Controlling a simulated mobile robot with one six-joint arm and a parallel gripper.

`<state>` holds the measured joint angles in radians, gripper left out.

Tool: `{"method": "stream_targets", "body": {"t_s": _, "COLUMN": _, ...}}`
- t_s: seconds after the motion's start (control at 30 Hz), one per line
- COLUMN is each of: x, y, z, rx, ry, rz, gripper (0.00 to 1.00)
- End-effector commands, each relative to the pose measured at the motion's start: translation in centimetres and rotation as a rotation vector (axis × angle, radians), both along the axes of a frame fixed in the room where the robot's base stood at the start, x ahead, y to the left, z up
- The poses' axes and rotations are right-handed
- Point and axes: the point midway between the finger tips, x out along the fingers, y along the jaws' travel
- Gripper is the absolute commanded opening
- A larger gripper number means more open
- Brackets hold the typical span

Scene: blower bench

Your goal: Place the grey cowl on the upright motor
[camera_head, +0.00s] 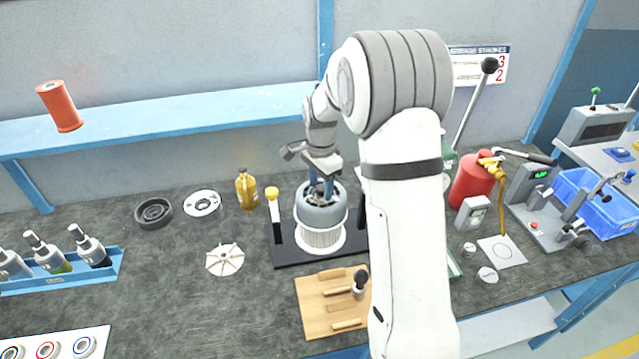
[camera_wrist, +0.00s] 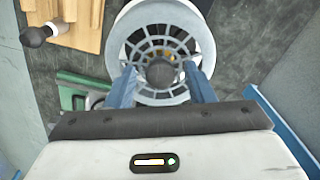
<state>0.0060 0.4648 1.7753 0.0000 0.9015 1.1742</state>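The grey cowl (camera_head: 320,212) is a rounded drum sitting upright over the white ribbed motor (camera_head: 320,238), on a dark base plate (camera_head: 290,258). From the camera on my body I cannot tell whether it is fully seated. In the wrist view the cowl's pale ring (camera_wrist: 160,98) surrounds a spoked grille with a dark round knob (camera_wrist: 160,73) at its centre. My gripper (camera_head: 321,193) points down at the cowl's top. In the wrist view its blue fingers (camera_wrist: 161,75) stand apart on either side of the knob, over the ring, and seem clear of the knob.
A yellow-topped lever (camera_head: 273,205) stands left of the motor. A wooden board (camera_head: 315,300) with a dark knob lies in front. A white fan disc (camera_head: 225,260), black ring (camera_head: 153,213) and yellow bottle (camera_head: 246,188) are left. A red canister (camera_head: 471,182) stands right. A blue shelf (camera_head: 180,122) runs behind.

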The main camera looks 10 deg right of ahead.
Motion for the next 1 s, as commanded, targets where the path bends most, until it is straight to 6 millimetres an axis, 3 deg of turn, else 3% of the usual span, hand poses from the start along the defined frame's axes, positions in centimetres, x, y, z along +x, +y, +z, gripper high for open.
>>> {"method": "stream_targets", "body": {"t_s": 0.37, "x": 0.1, "y": 0.1, "z": 1.1, "rx": 0.0, "ry": -0.003, "rz": 0.001, "gripper": 0.49}}
{"method": "stream_targets", "body": {"t_s": 0.8, "x": 0.1, "y": 0.1, "z": 9.9, "rx": 0.0, "ry": -0.004, "rz": 0.002, "gripper": 0.49}}
{"method": "stream_targets", "body": {"t_s": 1.0, "x": 0.0, "y": 0.1, "z": 12.0, "rx": 0.0, "ry": -0.002, "rz": 0.004, "gripper": 0.49}}
